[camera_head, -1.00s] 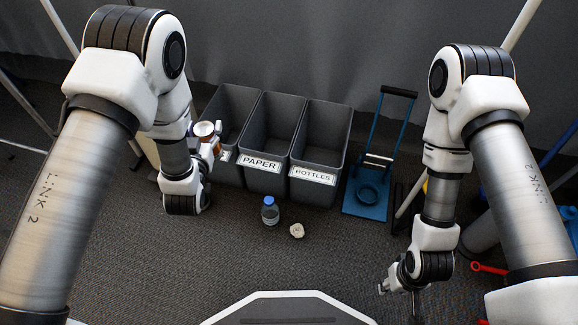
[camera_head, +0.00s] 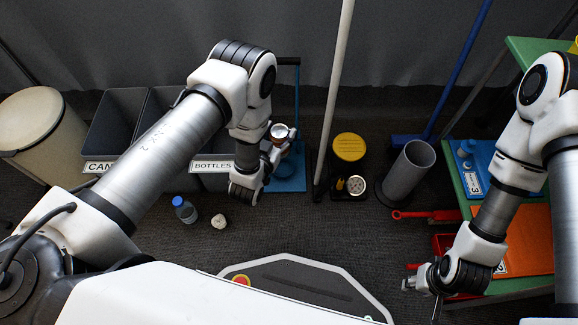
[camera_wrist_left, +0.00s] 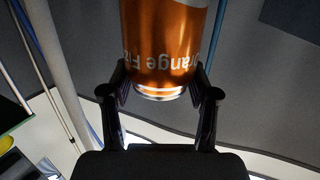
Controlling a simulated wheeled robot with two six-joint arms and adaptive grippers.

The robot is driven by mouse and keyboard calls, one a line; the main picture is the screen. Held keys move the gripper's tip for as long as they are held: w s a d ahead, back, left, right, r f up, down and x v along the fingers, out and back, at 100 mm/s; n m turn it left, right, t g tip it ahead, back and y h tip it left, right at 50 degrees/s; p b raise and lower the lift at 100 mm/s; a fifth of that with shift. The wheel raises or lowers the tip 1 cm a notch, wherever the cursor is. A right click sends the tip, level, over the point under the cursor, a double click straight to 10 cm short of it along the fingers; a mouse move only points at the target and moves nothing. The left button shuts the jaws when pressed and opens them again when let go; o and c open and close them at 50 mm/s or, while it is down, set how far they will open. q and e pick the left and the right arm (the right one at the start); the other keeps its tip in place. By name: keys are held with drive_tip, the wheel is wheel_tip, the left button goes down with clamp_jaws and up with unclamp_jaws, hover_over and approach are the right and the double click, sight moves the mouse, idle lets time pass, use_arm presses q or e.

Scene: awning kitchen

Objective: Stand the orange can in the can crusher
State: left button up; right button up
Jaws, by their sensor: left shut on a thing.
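My left gripper (camera_head: 273,150) is shut on the orange can (camera_wrist_left: 168,40), which shows large between its fingers in the left wrist view, with part of its label readable. In the head view the can's pale round top shows at the gripper, and the can looks roughly upright. The blue can crusher (camera_head: 291,184) stands on the floor behind my left gripper, its frame and handle (camera_head: 288,61) rising at the back. My left arm and gripper hide part of the crusher. My right gripper (camera_head: 410,280) is at the lower right, apart from everything; its fingers are too small to judge.
Grey bins (camera_head: 117,122) stand left of the crusher. A blue-capped bottle (camera_head: 185,210) and a crumpled white ball (camera_head: 219,221) lie before them. Right of the crusher are a white pole (camera_head: 335,90), a yellow-topped container (camera_head: 349,148) and a grey cylinder (camera_head: 408,172). A green table (camera_head: 520,287) stands at right.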

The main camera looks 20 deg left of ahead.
use_arm(q)
drive_tip(key=s+d+f+h, duration=0.1)
drive_tip(key=s+f, duration=1)
drive_tip(key=f, duration=0.3)
drive_tip(key=w+f+b, duration=0.3)
drive_tip(key=w+b, duration=0.2)
drive_tip(key=w, duration=0.3)
drive_tip(key=w+a+f+b, duration=0.1)
drive_tip(key=w+f+b, duration=0.2)
drive_tip(key=w+b, duration=0.2)
drive_tip(key=w, duration=0.2)
drive_tip(key=shift+w+a+m, duration=0.3)
drive_tip(key=shift+w+m, duration=0.1)
drive_tip(key=shift+r, duration=0.25)
drive_tip(key=c, duration=0.3)
drive_tip(key=shift+f, duration=0.15)
drive_tip(key=o, duration=1.1)
drive_tip(key=shift+o, duration=0.2)
